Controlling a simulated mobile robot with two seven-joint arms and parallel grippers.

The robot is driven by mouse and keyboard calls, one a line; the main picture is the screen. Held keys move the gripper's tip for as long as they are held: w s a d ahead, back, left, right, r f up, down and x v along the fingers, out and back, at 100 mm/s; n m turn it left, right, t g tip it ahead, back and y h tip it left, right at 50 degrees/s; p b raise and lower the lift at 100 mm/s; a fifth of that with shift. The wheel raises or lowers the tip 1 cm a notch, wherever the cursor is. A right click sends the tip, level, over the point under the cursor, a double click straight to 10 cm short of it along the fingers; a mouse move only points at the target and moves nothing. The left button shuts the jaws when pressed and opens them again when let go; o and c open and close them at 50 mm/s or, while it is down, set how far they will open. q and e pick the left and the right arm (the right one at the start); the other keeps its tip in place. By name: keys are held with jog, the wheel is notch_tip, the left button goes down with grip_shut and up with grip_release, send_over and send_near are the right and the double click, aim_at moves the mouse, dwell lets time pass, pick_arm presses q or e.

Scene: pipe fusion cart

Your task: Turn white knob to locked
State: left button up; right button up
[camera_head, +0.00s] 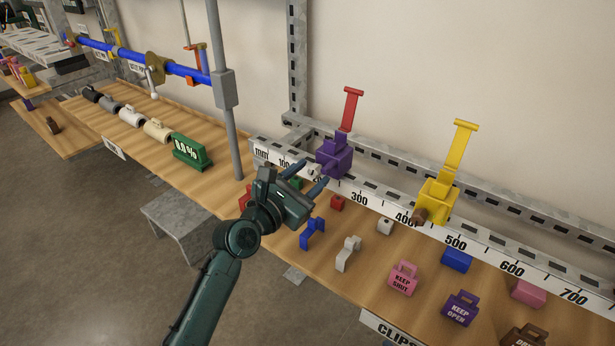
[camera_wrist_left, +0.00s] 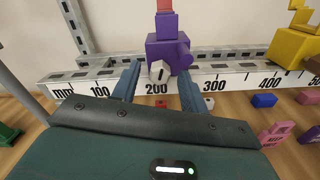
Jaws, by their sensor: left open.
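The white knob (camera_wrist_left: 158,71) is a small many-sided piece with a dark slot, on the front of the purple block (camera_wrist_left: 168,53). The slot stands close to upright, slightly tilted. The purple block (camera_head: 335,156) also shows in the head view, with a red handle (camera_head: 350,108) standing above it. My left gripper (camera_head: 312,176) is open in front of the purple block. In the left wrist view its two fingers (camera_wrist_left: 160,82) lie left and right of the knob, with gaps visible, so they seem not to touch it. My right gripper is not in view.
The white millimetre ruler (camera_head: 512,270) runs along the back of the wooden shelf. A yellow block (camera_head: 436,198) with a yellow handle stands to the right. Small clips and tags, such as the blue clip (camera_head: 312,233), lie in front. A grey post (camera_head: 226,90) rises at left.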

pick_arm(q)
jog(key=shift+c, duration=0.3)
grip_shut()
